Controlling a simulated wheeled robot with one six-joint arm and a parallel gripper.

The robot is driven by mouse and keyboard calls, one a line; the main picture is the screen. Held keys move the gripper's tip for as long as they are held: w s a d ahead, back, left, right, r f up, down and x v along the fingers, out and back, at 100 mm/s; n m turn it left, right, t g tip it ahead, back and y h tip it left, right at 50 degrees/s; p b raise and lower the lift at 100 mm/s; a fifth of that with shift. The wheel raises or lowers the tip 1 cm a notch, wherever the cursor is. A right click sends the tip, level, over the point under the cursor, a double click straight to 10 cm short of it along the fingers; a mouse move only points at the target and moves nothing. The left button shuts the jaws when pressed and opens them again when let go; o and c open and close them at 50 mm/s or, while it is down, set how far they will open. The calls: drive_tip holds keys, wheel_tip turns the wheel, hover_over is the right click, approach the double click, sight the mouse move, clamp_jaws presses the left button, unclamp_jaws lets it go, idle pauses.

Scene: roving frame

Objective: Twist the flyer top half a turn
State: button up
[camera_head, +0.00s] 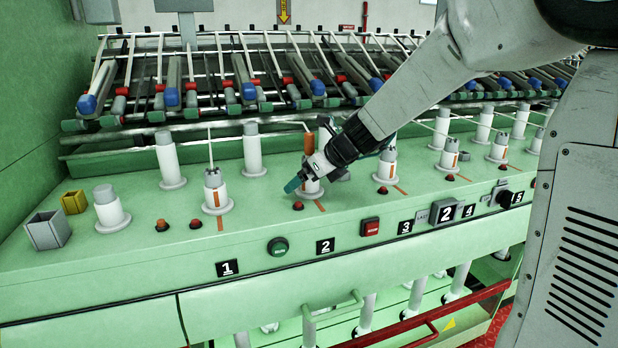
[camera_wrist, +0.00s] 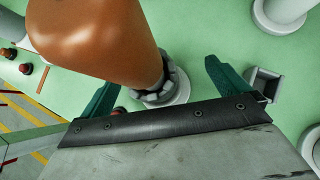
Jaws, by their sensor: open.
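At station 2 in the head view, an orange-brown bobbin (camera_head: 309,143) stands behind my gripper (camera_head: 292,186). Its pale base (camera_head: 313,189) is partly hidden by my gripper. In the wrist view, the orange-brown body (camera_wrist: 95,35) is large and close, narrowing to a grey toothed collar (camera_wrist: 168,85) above a pale round foot. My gripper (camera_wrist: 160,76) has its teal fingers apart, one on each side of the collar's picture position. I cannot tell whether either finger touches it. I cannot tell which part is the flyer top; no clear half-turn mark shows.
Neighbouring white spindles stand left (camera_head: 215,192) and right (camera_head: 386,168) on the green deck. A green button (camera_head: 278,246) and a red button (camera_head: 370,227) sit on the front edge. Rows of bobbins (camera_head: 245,78) lie behind. A red rail (camera_head: 450,316) runs below.

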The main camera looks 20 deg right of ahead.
drive_tip(key=c, duration=1.8)
drive_tip(key=shift+o, duration=0.3)
drive_tip(key=shift+m+h, duration=0.3)
drive_tip(key=shift+m, duration=0.3)
drive_tip(key=shift+m+t+h, duration=0.5)
drive_tip(key=shift+m+h, duration=0.6)
drive_tip(key=shift+m, duration=0.3)
drive_tip(key=o, duration=1.2)
drive_tip(key=shift+d, duration=0.1)
drive_tip(key=shift+c, duration=0.2)
drive_tip(key=o, duration=0.6)
